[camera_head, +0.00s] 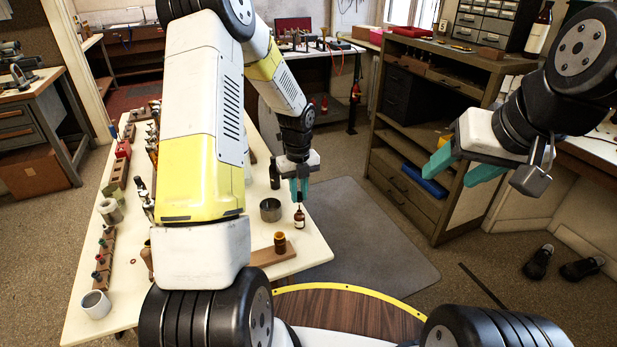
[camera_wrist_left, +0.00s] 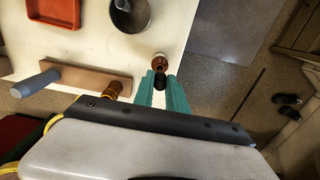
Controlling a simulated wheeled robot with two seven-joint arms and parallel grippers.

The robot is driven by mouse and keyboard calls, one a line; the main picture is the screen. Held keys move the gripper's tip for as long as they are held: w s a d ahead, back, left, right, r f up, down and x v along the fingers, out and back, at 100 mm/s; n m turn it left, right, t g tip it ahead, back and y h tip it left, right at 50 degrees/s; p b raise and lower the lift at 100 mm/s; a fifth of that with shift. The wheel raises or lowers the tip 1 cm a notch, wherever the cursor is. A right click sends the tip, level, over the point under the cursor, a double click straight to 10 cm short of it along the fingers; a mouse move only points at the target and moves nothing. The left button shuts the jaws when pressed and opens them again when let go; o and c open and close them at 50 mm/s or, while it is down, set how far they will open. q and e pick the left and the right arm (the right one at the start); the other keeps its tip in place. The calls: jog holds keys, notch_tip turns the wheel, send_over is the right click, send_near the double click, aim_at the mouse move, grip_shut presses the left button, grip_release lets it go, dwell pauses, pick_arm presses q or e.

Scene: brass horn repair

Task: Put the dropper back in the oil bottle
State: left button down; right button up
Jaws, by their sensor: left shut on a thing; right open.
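My left gripper (camera_head: 299,189) points down over the right edge of the white table and is shut on the dropper, whose black bulb (camera_wrist_left: 159,81) shows between the teal fingertips (camera_wrist_left: 161,85) in the left wrist view. The small brown oil bottle (camera_head: 299,219) with a pale label stands upright on the table directly below the fingers. In the left wrist view the bottle (camera_wrist_left: 159,60) shows just beyond the bulb. I cannot tell whether the dropper's tip is inside the neck. My right gripper (camera_head: 450,177) is open and empty, high at the right, away from the table.
A metal cup (camera_head: 270,211) stands just left of the bottle, with a dark bottle (camera_head: 274,174) behind. An amber jar (camera_head: 280,241) is at the wooden block (camera_head: 262,257) in front. A red tray (camera_wrist_left: 53,12) lies farther off. Several tools line the table's left side.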

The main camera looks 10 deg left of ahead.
pick_arm(q)
jog(key=shift+f, duration=2.05)
jog(key=c, duration=1.3)
grip_release()
jog(key=shift+r, duration=0.1)
notch_tip(320, 180, up, 8)
jog(key=shift+f, duration=0.2)
